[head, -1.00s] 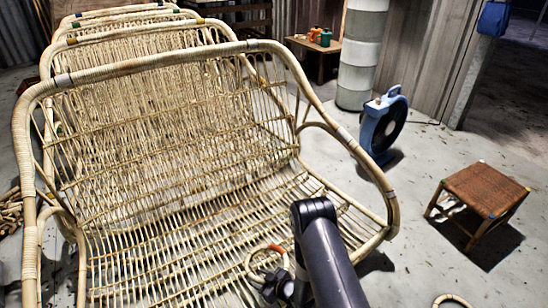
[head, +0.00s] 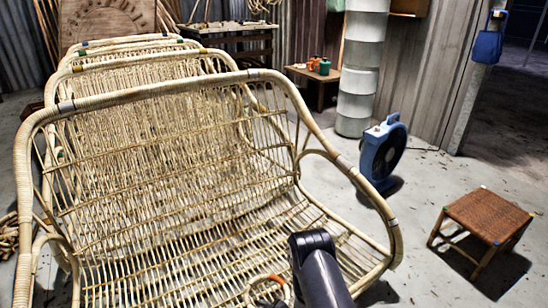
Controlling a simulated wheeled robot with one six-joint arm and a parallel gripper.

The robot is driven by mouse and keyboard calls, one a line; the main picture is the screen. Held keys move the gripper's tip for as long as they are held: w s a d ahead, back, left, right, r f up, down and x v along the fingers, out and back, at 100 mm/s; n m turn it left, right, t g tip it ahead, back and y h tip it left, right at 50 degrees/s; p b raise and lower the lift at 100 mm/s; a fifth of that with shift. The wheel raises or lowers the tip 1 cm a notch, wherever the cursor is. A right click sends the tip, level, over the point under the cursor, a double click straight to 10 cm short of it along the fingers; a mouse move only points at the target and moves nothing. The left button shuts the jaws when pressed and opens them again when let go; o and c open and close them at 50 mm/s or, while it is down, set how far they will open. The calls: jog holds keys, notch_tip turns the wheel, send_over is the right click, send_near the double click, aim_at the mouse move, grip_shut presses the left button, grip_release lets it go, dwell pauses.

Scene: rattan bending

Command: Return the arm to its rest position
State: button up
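My arm reaches in from the bottom edge of the head view, over the front of a rattan settee (head: 160,93). My gripper (head: 270,304) shows only as a dark bit at the bottom edge, left of my arm's dark link. Its fingers are cut off by the frame, so I cannot tell whether it is open or shut. A pale rattan ring (head: 251,289) with an orange band lies right by the gripper, partly cut off. I cannot tell whether the ring is held or rests on the seat.
More rattan settee frames stand behind the first. A blue fan (head: 383,152) and a woven stool (head: 488,213) stand on the floor at the right. A low table (head: 318,80) holds small containers. Floor between the fan and stool is clear.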

jog(key=p+v, duration=0.6)
jog(key=v, duration=0.5)
jog(key=b+x, duration=0.2)
jog(key=x, duration=0.2)
jog(key=b+x, duration=0.2)
jog(key=x, duration=0.2)
jog(key=b+x, duration=0.2)
jog(key=x, duration=0.2)
jog(key=shift+s+f, duration=0.1)
jog(key=shift+f, duration=0.25)
jog(key=d+r+p, duration=0.1)
jog(key=s+d+r+p, duration=0.1)
jog(key=r, duration=0.1)
jog(key=shift+s, duration=0.2)
jog(key=f+p+v, duration=0.1)
jog(key=p+v, duration=0.4)
jog(key=v, duration=0.8)
jog(key=d+r+m+t+h+p, duration=0.1)
jog(key=d+r+m+h+p, duration=0.2)
jog(key=r+p, duration=0.8)
jog(key=w+d+r+m+t+h+p, duration=0.1)
jog(key=d+r+m+t+h+p, duration=0.1)
jog(key=r+p, duration=0.9)
jog(key=w+d+r+m+t+h+p, duration=0.1)
jog(key=d+r+m+h+p, duration=0.2)
jog(key=r+p, duration=0.8)
notch_tip(320, 180, up, 16)
jog(key=shift+w+d+f+m+h+p, duration=0.2)
jog(key=shift+d+m+h+p, duration=0.2)
jog(key=shift+d+m, duration=0.6)
